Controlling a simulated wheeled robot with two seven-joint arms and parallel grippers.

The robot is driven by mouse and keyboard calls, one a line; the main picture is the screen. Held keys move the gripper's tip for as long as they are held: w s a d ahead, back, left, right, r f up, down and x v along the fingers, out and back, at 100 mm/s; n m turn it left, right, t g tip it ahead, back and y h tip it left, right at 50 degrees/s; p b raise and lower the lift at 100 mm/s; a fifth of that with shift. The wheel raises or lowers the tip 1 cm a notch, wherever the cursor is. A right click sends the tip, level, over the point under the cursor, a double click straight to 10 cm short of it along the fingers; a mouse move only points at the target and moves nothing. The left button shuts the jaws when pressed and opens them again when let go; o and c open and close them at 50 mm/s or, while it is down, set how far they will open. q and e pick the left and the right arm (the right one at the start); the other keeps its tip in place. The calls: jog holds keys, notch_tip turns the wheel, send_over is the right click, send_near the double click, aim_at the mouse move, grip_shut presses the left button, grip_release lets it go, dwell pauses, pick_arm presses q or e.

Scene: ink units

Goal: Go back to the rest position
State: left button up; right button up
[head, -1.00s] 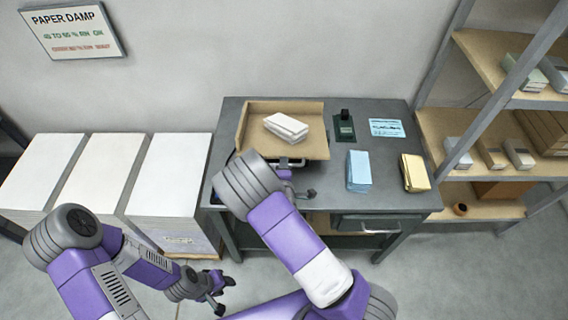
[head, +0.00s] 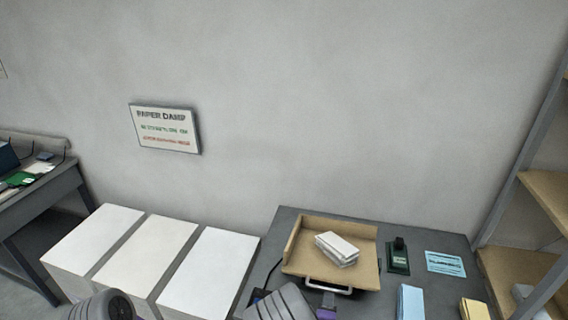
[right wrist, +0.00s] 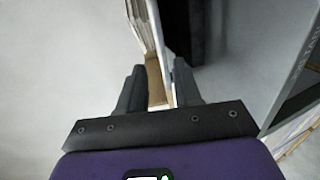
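My right gripper (right wrist: 159,72) shows in the right wrist view with its two dark fingers apart and nothing held between them. Beyond the fingers are pale stacked sheets and a dark upright. In the head view, grey and purple parts of my right arm show at the bottom edge, just in front of the cardboard tray (head: 290,262). My left gripper is out of view; only a grey joint of my left arm shows at the bottom left.
White paper blocks lie in the tray on the grey desk (head: 262,262). A green-based stamp (head: 398,258), blue card (head: 445,263), blue stack (head: 410,303) and yellow stack (head: 474,309) lie to the right. White-topped stacks (head: 150,255) stand left; shelving (head: 545,190) stands right.

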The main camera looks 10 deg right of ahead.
jog(key=s+f+m+g+y+b, duration=0.1)
jog(key=s+f+m+g+y, duration=0.1)
jog(key=s+f+m+g, duration=0.45)
jog(key=s+f+m+g+y, duration=0.1)
jog(key=s+f, duration=0.3)
jog(key=f, duration=0.6)
jog(key=s+a+f+m+g+y+b, duration=0.1)
jog(key=s+a+f+m+g+y, duration=0.2)
jog(key=s+a+m+g+y, duration=0.2)
jog(key=s+a+m+y, duration=0.1)
jog(key=s+a+m, duration=0.2)
jog(key=s+m, duration=0.1)
jog(key=shift+s+a+b, duration=0.2)
jog(key=shift+s+b, duration=0.1)
jog(key=shift+s, duration=0.55)
